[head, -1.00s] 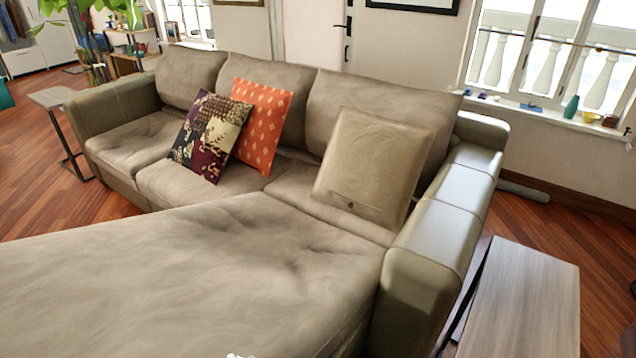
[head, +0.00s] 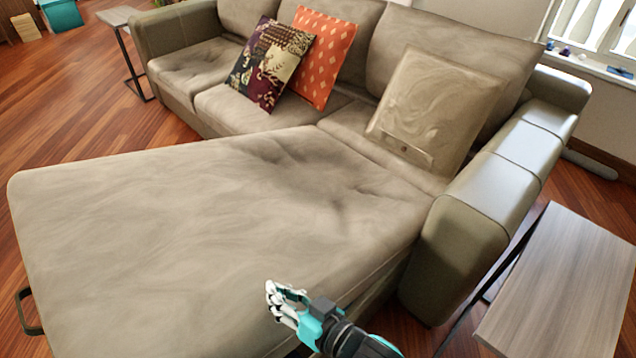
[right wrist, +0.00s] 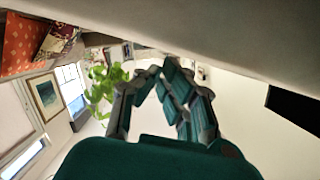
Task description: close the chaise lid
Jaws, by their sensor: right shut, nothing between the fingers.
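The chaise lid (head: 170,230) is a broad grey-beige cushioned panel filling the left foreground of the head view. It looks raised, with a shadowed gap under its right edge, but how far is hard to tell. A dark handle (head: 28,312) shows at its left end. My right gripper (head: 273,298), white and teal, is over the lid's near right part in the picture; I cannot tell whether it touches. Its fingers (right wrist: 162,75) are shut and empty in the right wrist view. A pale surface, probably the sofa, spans the top there. My left gripper is out of view.
The sofa armrest (head: 465,245) stands right of the lid, with a wooden side table (head: 565,280) beyond it. A beige cushion (head: 435,110), an orange cushion (head: 322,55) and a patterned cushion (head: 268,65) rest on the sofa. Wood floor (head: 85,125) is clear at left.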

